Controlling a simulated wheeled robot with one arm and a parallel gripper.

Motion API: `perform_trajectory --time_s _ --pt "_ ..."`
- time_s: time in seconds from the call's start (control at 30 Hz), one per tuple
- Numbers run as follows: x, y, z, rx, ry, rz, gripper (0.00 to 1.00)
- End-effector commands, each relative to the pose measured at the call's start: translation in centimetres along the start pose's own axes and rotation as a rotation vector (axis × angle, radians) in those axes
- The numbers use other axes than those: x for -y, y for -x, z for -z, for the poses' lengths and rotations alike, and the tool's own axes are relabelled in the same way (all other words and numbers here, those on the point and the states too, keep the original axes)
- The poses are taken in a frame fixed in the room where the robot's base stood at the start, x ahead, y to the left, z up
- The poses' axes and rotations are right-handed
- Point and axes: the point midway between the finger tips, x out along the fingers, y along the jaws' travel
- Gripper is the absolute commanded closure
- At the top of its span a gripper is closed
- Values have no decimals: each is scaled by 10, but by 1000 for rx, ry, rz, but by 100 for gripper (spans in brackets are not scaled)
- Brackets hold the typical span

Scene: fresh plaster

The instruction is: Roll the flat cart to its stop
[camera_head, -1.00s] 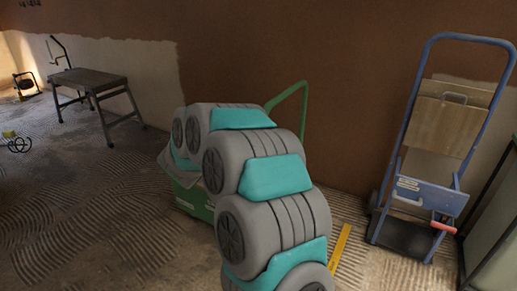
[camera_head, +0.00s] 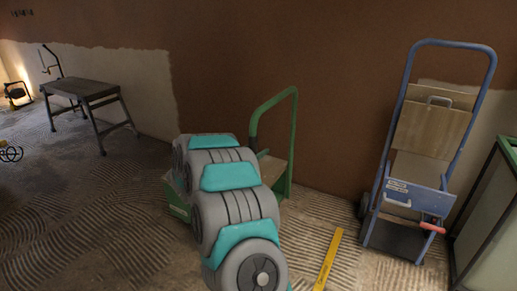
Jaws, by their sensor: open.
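The flat cart (camera_head: 175,203) is green, with a tall green push handle (camera_head: 294,130) at its right end. It stands on the floor near the brown wall, and my grey and teal arm hides most of it. Only its left corner, part of its deck and the handle show. My gripper is not visible; my arm reaches away over the cart and its far end is hidden. A yellow strip (camera_head: 329,259) lies on the floor to the right of the cart. I cannot tell whether it marks the stop.
A blue hand truck (camera_head: 385,170) carrying boards and a red-gripped part stands at the right by the wall. A framed glass-like box (camera_head: 490,225) is at the right edge. A grey work table (camera_head: 85,90) stands at the back left. The ridged floor at left is mostly clear.

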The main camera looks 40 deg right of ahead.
Motion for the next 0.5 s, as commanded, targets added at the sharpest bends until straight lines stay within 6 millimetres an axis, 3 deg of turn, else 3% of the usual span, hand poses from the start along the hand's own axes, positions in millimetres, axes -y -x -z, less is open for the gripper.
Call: perform_trajectory --time_s 0.2,0.5 --pt "0 -17 0 -2 0 -1 31" --pt "0 -18 0 -1 0 1 33"
